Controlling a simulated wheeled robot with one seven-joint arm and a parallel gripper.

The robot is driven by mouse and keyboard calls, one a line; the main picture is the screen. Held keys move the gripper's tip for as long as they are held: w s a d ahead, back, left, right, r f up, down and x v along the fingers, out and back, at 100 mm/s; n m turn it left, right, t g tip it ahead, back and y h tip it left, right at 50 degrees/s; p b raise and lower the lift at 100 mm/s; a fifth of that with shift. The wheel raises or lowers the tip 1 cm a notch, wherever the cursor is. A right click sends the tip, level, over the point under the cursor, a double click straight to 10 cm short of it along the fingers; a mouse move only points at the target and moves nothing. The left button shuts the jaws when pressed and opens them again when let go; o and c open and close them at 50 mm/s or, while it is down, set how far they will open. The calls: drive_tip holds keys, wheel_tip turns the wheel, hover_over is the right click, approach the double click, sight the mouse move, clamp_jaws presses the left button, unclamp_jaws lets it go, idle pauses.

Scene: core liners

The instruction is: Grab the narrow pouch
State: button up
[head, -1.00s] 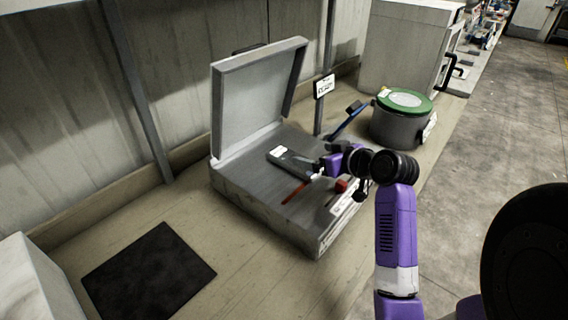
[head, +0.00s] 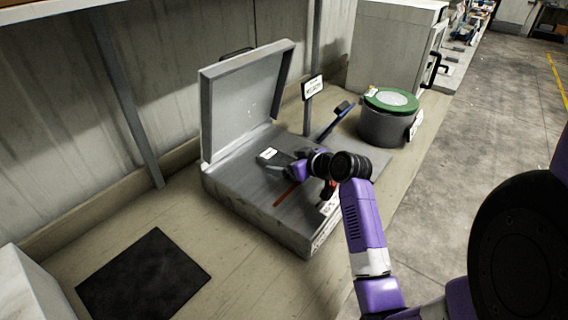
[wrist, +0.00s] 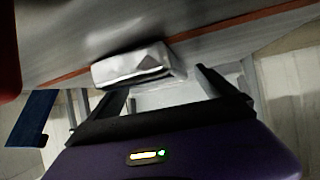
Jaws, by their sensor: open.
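The narrow pouch appears to be the slim grey item with a white label (head: 268,153), lying on the grey floor of the open box. Its right end is hidden by my gripper (head: 290,172), which is right at it in the head view. In the wrist view, a pale grey, crumpled-looking pouch (wrist: 130,66) lies just beyond the fingertips, mostly toward the left finger. My gripper (wrist: 165,84) is open, with nothing clearly between its fingers. Whether a finger touches the pouch cannot be told.
The grey box (head: 235,198) has its lid (head: 245,95) raised at the back. Behind stand a sign (head: 312,88), a blue-handled brush (head: 335,120) and a green-lidded pot (head: 385,125). A black mat (head: 145,278) lies front left.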

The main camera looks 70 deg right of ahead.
drive_tip(key=c, duration=1.9)
drive_tip(key=shift+o, duration=0.2)
drive_tip(key=shift+r, duration=0.1)
